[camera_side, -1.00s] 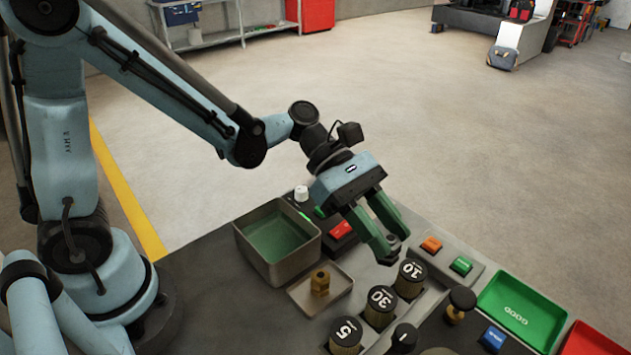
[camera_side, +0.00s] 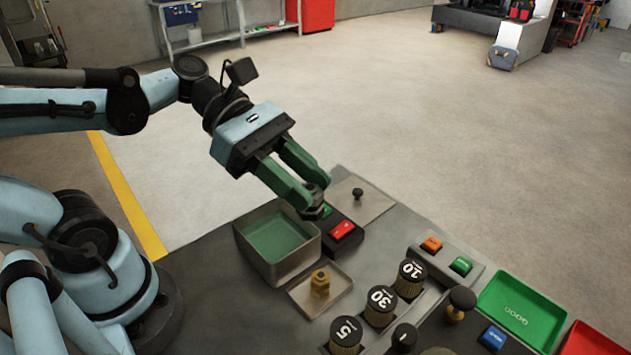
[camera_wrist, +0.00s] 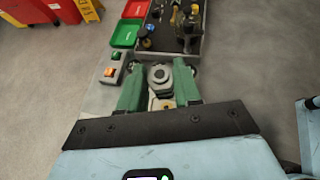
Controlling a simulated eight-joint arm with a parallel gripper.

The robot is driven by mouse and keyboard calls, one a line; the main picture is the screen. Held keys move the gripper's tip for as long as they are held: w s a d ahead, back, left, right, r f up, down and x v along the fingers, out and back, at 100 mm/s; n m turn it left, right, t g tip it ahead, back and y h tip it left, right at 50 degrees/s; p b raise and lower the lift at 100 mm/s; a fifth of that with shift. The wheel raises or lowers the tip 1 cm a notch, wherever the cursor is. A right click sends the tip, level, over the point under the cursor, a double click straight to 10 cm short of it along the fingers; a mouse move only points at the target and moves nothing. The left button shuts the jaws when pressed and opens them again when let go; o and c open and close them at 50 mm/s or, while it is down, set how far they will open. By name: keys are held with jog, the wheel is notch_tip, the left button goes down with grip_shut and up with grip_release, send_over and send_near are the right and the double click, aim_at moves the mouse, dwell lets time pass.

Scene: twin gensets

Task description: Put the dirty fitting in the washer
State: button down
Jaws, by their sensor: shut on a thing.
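My gripper (camera_side: 315,190) is shut on a dark grey fitting (camera_side: 315,210), whose lower part shows below the fingertips; its colour fits a dirty one. In the wrist view, my gripper (camera_wrist: 158,88) has a round grey top of the fitting (camera_wrist: 158,74) between its green fingers. The likely washer is an open metal tank (camera_side: 250,254) with green liquid inside. The fitting is just beyond the tank's far right corner, in the side view; its height above the bench cannot be told. A brass fitting (camera_side: 320,283) stands on a square tray in front of the tank.
Numbered cylinders (camera_side: 380,305), orange and green buttons (camera_side: 460,265) and a green GOOD tray (camera_side: 518,307) lie to the right.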

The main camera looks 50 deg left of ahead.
jog(key=s, duration=0.1)
jog(key=a, duration=0.1)
jog(key=s+n+t, duration=0.1)
jog(key=shift+s+a+f, duration=0.2)
jog(key=shift+s+a, duration=0.05)
jog(key=shift+s, duration=0.05)
jog(key=w+a+f, duration=0.6)
jog(key=a+f, duration=0.3)
jog(key=f, duration=0.2)
jog(key=shift+w+a, duration=0.15)
jog(key=shift+w, duration=0.15)
dwell(0.8)
jog(key=shift+f, duration=0.55)
jog(key=c, duration=0.8)
grip_release()
jog(key=shift+r, duration=0.15)
